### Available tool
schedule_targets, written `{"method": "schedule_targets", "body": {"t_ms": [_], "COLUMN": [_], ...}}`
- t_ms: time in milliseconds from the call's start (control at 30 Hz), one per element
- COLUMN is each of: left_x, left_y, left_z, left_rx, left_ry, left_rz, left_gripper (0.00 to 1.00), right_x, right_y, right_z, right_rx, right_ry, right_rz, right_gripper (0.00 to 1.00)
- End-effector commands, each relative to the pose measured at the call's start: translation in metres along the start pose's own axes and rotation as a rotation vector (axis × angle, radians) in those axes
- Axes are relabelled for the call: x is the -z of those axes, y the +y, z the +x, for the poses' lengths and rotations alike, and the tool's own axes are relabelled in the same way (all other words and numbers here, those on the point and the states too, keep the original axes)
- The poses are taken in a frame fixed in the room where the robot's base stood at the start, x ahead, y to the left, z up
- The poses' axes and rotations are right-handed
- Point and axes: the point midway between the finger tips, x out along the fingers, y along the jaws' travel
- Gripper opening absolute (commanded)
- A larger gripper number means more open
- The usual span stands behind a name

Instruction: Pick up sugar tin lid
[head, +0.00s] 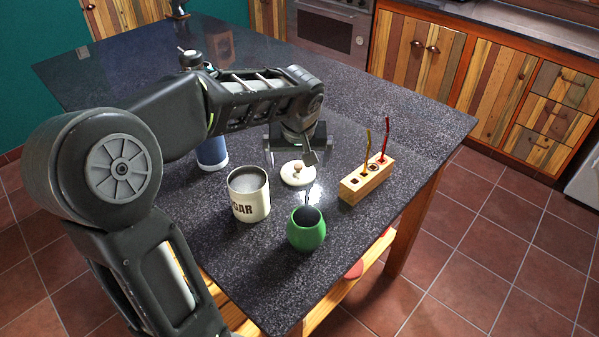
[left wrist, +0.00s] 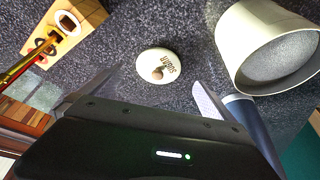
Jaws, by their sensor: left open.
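The sugar tin lid (head: 297,174) is a round cream disc with a small wooden knob on top. It lies flat on the dark speckled counter, knob up; it also shows in the left wrist view (left wrist: 157,64), with lettering on it. The open sugar tin (head: 249,196) stands to its left, lettered and filled with pale grains; the left wrist view shows it at upper right (left wrist: 262,45). My left gripper (head: 296,152) is open and empty, beside the lid on its far side. In the left wrist view the lid is ahead of the gap between the fingers (left wrist: 146,95). My right gripper is not in view.
A green cup (head: 306,231) stands in front of the lid. A wooden block (head: 366,183) with upright yellow and red sticks is to the right. A blue and white cylinder (head: 212,153) stands to the left. Counter beyond the block is clear (head: 420,115).

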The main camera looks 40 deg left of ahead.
Motion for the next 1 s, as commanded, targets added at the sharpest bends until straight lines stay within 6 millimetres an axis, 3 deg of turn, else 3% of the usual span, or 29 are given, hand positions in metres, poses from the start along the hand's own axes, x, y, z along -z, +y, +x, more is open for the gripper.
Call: {"method": "schedule_targets", "body": {"t_ms": [367, 733, 1000], "left_x": [0.000, 0.002, 0.002], "left_y": [0.000, 0.003, 0.003], "left_z": [0.005, 0.051, 0.056], "left_rx": [-0.001, 0.001, -0.001], "left_ry": [0.000, -0.003, 0.001], "left_rz": [-0.001, -0.001, -0.002], "left_gripper": [1.00, 1.00, 1.00], "right_x": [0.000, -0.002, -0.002], "right_y": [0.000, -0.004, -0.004], "right_z": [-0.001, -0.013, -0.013], "right_rx": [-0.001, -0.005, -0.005], "right_ry": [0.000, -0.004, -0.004], "right_rz": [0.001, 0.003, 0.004], "right_gripper": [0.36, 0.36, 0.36]}}
